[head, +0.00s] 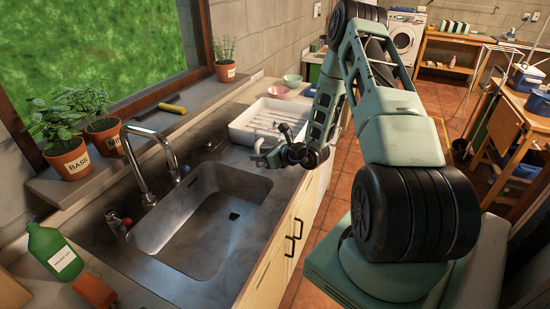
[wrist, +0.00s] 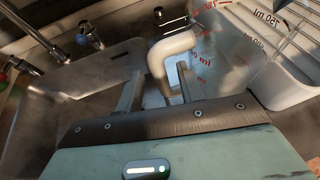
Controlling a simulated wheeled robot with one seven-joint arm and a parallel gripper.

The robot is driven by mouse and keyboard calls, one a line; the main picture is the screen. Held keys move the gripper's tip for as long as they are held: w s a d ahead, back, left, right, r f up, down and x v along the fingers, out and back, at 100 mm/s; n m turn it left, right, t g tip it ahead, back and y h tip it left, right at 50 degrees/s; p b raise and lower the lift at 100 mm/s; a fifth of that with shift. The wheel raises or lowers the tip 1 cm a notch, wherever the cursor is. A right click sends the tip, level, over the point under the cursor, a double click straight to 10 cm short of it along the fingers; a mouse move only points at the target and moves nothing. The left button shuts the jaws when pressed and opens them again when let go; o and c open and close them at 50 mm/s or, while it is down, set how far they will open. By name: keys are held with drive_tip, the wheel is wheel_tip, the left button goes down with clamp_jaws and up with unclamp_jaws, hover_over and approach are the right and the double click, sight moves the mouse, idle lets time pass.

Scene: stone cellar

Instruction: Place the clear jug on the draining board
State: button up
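The clear jug (wrist: 222,58) shows in the wrist view, with red and dark volume marks and a thick cream handle (wrist: 172,45). My gripper (wrist: 158,88) reaches toward it; the handle lies between the two fingers, with a visible gap beside it, so the fingers look open. In the head view my gripper (head: 268,157) is low at the counter between sink and draining board, and the jug is hard to make out there. The white ridged draining board (head: 240,133) is just beyond my gripper; its slats show at the upper right of the wrist view. What the jug rests on is hidden.
The steel sink (head: 190,215) and curved tap (head: 150,150) lie left of my gripper. A green bottle (head: 55,252) stands at the near left. Potted herbs (head: 65,150) line the sill. A pink bowl (head: 278,91) and a green bowl (head: 292,80) sit behind the board.

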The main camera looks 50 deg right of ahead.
drive_tip(key=b+v, duration=0.2)
drive_tip(key=v, duration=0.5)
drive_tip(key=a+r+n+g+y, duration=0.2)
drive_tip(key=a+r+n+y, duration=0.15)
drive_tip(key=a, duration=0.55)
drive_tip(key=a+r+n+g+y, duration=0.1)
drive_tip(key=a+r+n+y, duration=0.3)
drive_tip(key=a, duration=0.4)
drive_tip(key=s+a+r+n+g+y, duration=0.1)
drive_tip(key=s+a+n+g, duration=0.3)
drive_tip(key=a, duration=0.3)
drive_tip(key=s+a+r+n+g+y, duration=0.1)
drive_tip(key=s+a+r+n+g, duration=0.1)
drive_tip(key=a+n+g, duration=0.4)
drive_tip(key=s+a+r+n+h, duration=0.2)
drive_tip(key=s+a+n+h, duration=0.3)
drive_tip(key=s+n, duration=0.4)
drive_tip(key=s+a+r+n+h, duration=0.2)
drive_tip(key=s+a+n+h, duration=0.3)
drive_tip(key=s+n, duration=0.5)
drive_tip(key=n, duration=0.5)
drive_tip(key=shift+n+h, duration=0.35)
drive_tip(key=shift+a+b, duration=0.15)
drive_tip(key=shift+b, duration=0.15)
